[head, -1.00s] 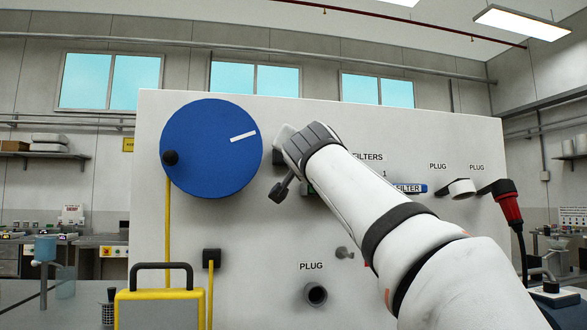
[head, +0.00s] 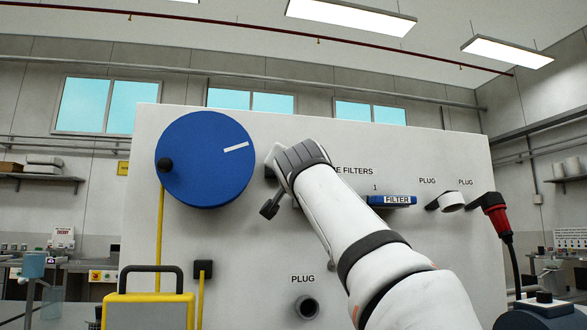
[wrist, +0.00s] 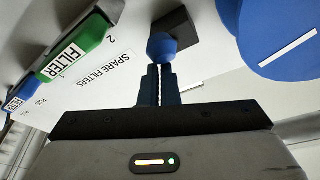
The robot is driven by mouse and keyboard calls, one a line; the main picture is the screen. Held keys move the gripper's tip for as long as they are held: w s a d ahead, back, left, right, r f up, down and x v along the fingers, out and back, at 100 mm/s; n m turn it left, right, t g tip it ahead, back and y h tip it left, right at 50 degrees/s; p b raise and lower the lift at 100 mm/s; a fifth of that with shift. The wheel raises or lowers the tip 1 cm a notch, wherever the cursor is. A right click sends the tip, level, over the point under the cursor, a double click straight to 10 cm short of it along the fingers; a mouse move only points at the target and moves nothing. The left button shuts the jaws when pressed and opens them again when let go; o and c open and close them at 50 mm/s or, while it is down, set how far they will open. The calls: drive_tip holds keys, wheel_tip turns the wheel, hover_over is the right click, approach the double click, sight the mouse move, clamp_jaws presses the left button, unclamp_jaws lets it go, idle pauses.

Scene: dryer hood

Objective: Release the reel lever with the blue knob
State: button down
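In the wrist view the blue knob (wrist: 161,46) of the reel lever sits right at the tips of my gripper (wrist: 158,73). Its dark mount (wrist: 184,32) on the white panel is just beyond it. My fingers are close together with only a thin slit between them, and the knob is wider than that slit. I cannot tell whether the tips touch it.
The blue filter (head: 390,200) and, in the wrist view, a green filter (wrist: 76,50) stick out of the panel near my arm. A red plug (head: 496,211) with a cable is at right. A yellow-framed case (head: 150,310) stands low at left.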

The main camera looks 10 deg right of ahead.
drive_tip(key=shift+w+f, duration=0.2)
drive_tip(key=shift+f, duration=0.15)
wheel_tip(320, 180, up, 4)
drive_tip(key=d+r+p, duration=0.1)
drive_tip(key=d+p, duration=0.1)
drive_tip(key=p, duration=0.2)
drive_tip(key=s+a+f+b, duration=0.1)
drive_tip(key=s+f+b, duration=0.3)
drive_tip(key=s, duration=0.5)
drive_tip(key=shift+s+f, duration=0.4)
drive_tip(key=shift+f, duration=0.2)
drive_tip(key=shift+a, duration=0.1)
